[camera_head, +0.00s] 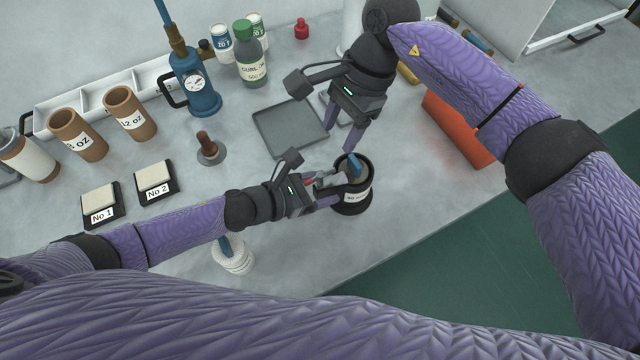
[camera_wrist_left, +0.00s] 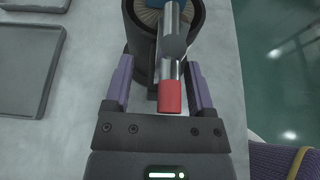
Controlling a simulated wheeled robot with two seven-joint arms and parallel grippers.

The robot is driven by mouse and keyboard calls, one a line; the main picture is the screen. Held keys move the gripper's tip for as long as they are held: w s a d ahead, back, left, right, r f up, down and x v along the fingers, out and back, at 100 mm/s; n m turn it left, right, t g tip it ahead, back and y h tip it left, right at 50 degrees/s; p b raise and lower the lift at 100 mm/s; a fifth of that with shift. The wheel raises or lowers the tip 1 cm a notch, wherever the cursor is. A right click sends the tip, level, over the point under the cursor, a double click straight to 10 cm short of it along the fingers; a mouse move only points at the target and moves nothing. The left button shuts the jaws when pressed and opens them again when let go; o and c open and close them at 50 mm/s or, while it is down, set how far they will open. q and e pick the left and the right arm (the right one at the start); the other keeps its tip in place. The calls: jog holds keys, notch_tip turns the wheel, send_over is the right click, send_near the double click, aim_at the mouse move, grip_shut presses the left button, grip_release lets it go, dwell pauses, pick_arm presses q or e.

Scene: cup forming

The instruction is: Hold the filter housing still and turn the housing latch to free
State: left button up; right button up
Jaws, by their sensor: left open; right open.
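The filter housing (camera_head: 350,206) is a black round cup with a white label, upright near the table's front edge. In the left wrist view its black wall (camera_wrist_left: 140,48) surrounds a pleated, beige filter with a blue part on top. The latch is a grey metal lever with a red tip (camera_wrist_left: 170,95), pointing towards my left wrist. My left gripper (camera_head: 322,190) is open beside the housing, one finger on each side of the lever, with gaps visible. My right gripper (camera_head: 342,130) is open and empty, above and behind the housing.
A grey tray (camera_head: 290,128) lies behind the left gripper. A dark brown-handled tamper (camera_head: 208,146) stands left of it. A white ribbed object (camera_head: 232,258) with a blue handle is below my left forearm. An orange-red box (camera_head: 455,130) stands at the right.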

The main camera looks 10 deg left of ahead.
pick_arm(q)
jog(key=shift+w+d+f, duration=0.15)
jog(key=shift+d, duration=0.1)
grip_shut()
dwell(2.3)
